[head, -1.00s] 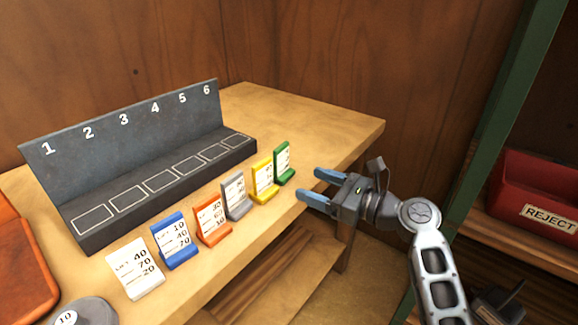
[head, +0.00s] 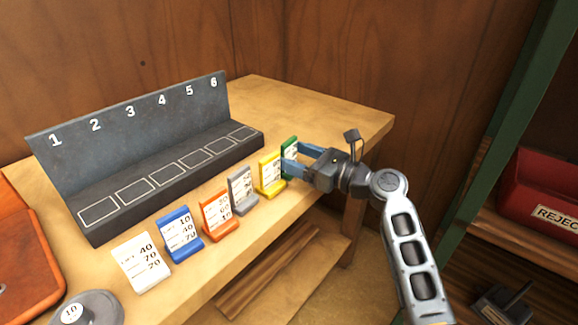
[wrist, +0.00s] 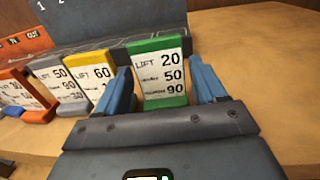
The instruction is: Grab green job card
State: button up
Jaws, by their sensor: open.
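The green job card (wrist: 159,73) stands upright on the table at the right end of a row of cards, and its label reads LIFT 20, 50, 90. In the head view the green card (head: 290,146) is partly hidden by my gripper. My gripper (head: 300,161) is open at the card. In the wrist view my gripper's blue fingers (wrist: 163,88) stand one on each side of the green card, with a gap showing at the right finger. The left finger is close to the card's left edge; I cannot tell whether it touches.
The yellow card (head: 270,174) stands just left of the green one, then grey (head: 242,189), orange (head: 218,216), blue (head: 180,234) and white (head: 141,262) cards. A dark numbered rack (head: 160,170) stands behind them. A red REJECT bin (head: 545,195) sits at the right.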

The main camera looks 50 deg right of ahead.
jog(key=shift+c, duration=0.3)
jog(key=c, duration=0.8)
jog(key=shift+r, duration=0.15)
